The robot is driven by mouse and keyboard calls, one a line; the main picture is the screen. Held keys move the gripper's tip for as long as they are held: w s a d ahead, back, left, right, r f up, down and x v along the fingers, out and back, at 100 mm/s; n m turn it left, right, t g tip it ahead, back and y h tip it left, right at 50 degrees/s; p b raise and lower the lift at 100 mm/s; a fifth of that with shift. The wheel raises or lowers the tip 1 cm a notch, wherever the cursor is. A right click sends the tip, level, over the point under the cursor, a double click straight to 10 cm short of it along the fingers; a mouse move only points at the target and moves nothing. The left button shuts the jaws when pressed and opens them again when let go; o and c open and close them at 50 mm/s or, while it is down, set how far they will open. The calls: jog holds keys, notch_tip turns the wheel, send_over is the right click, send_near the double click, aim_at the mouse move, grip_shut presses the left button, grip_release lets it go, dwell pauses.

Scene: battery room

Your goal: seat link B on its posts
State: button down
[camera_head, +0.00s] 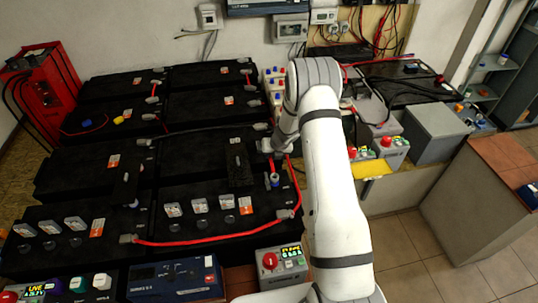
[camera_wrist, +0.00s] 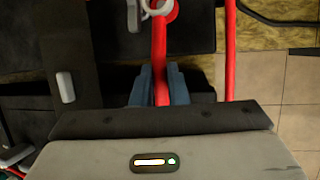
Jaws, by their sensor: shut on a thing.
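My gripper (camera_head: 272,150) is over the near right part of the battery bank, partly hidden by my arm. In the wrist view its two blue-grey fingers (camera_wrist: 161,86) are shut on a narrow red piece (camera_wrist: 160,60). This piece has a pale ring end (camera_wrist: 158,8) at the top of the picture; its lower end is hidden by my gripper body. No letter shows on it, so I cannot tell whether it is link B. A dark strip with a white tag (camera_head: 238,159) lies beside my gripper; it also shows in the wrist view (camera_wrist: 68,45). The posts are not clear.
A red cable (camera_head: 215,239) crosses the near batteries and rises beside my gripper; a red line (camera_wrist: 231,50) passes right of the fingers. Small tagged pieces (camera_head: 199,205) stand on the near battery. A grey box (camera_head: 436,133) is at right. Tiled floor is clear.

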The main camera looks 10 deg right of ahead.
jog(key=shift+f+b, duration=0.7)
jog(key=shift+f, duration=0.45)
dwell(1.1)
jog(key=c, duration=1.3)
grip_release()
jog(key=shift+c, duration=0.2)
jog(key=shift+o, duration=0.3)
jog(key=o, duration=0.3)
jog(key=shift+o, duration=0.2)
jog(key=shift+r, duration=0.1)
jog(key=shift+r+p, duration=3.95)
jog(key=shift+p, duration=0.1)
